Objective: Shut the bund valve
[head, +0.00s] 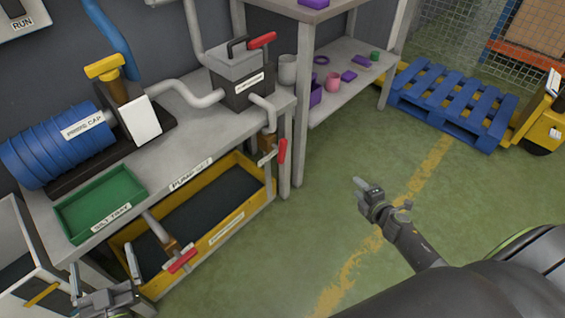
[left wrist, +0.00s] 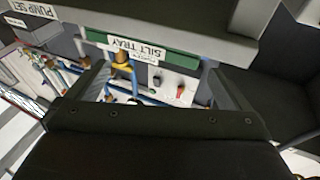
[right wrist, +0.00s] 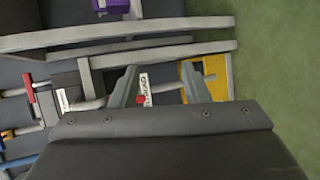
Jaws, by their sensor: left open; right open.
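A yellow-rimmed bund tray (head: 232,238) with a dark inside sits under the grey bench. A pipe runs down to its front side, where a brass-coloured valve body carries a red lever (head: 181,261), slanting across the pipe line. A second red lever (head: 282,151) stands roughly upright on a pipe at the bench's right end. Neither valve's label is readable. My left gripper (head: 104,276) is open and empty, to the left of the slanted lever and apart from it. My right gripper (head: 383,196) is open and empty over the green floor, right of the bench.
On the bench are a green silt tray (head: 100,203), a blue drum (head: 48,145) and a grey box (head: 237,75) with a red lever. A shelf (head: 345,85) with small items and a blue pallet (head: 450,100) stand behind. The floor right of the bench is clear.

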